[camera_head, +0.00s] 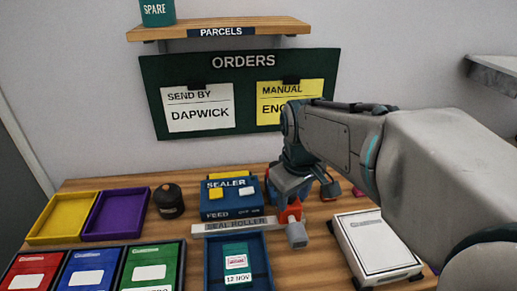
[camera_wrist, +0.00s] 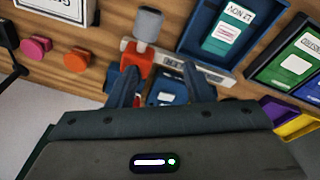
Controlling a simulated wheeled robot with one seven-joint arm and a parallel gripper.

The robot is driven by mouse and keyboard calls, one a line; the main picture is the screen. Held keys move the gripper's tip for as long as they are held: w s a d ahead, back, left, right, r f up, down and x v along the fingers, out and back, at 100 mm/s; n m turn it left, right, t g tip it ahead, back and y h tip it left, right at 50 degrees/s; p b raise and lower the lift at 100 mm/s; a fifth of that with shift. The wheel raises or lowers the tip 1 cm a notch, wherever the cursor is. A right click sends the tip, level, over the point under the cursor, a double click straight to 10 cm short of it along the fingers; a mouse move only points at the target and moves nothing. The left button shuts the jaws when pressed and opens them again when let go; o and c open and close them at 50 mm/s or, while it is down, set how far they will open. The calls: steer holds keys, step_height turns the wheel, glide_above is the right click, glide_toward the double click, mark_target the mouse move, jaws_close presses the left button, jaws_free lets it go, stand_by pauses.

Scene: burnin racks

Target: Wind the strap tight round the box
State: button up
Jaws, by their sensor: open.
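The white box (camera_head: 378,246) lies flat on the table at the right in the head view. A corner of it shows at the top left of the wrist view (camera_wrist: 62,8). I cannot make out a strap for certain. A red-orange fitting (camera_wrist: 137,60) with a grey cylindrical handle (camera_wrist: 147,25) stands beside the blue sealer (camera_head: 231,198). The handle also shows in the head view (camera_head: 297,235). My gripper (camera_wrist: 163,85) is open with nothing between its fingers. It is above the sealer's right side, and the red fitting shows just beyond the left finger.
A grey seal roller bar (camera_head: 232,226) lies before the sealer, with a blue tray (camera_head: 265,270) in front. Yellow (camera_head: 40,237) and purple (camera_head: 92,235) trays stand left, near a dark canister (camera_head: 168,201). Pink (camera_wrist: 36,47) and orange (camera_wrist: 80,61) knobs sit near the box.

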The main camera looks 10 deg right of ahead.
steer(key=w+f+n+g, duration=0.2)
steer(key=w+n, duration=1.3)
steer(key=w, duration=1.1)
steer(key=f, duration=1.2)
steer(key=shift+w+d+f+b, duration=0.1)
steer(key=shift+w+f+b, duration=0.05)
steer(key=shift+w+b, duration=0.2)
steer(key=shift+w, duration=0.1)
steer(key=c, duration=1)
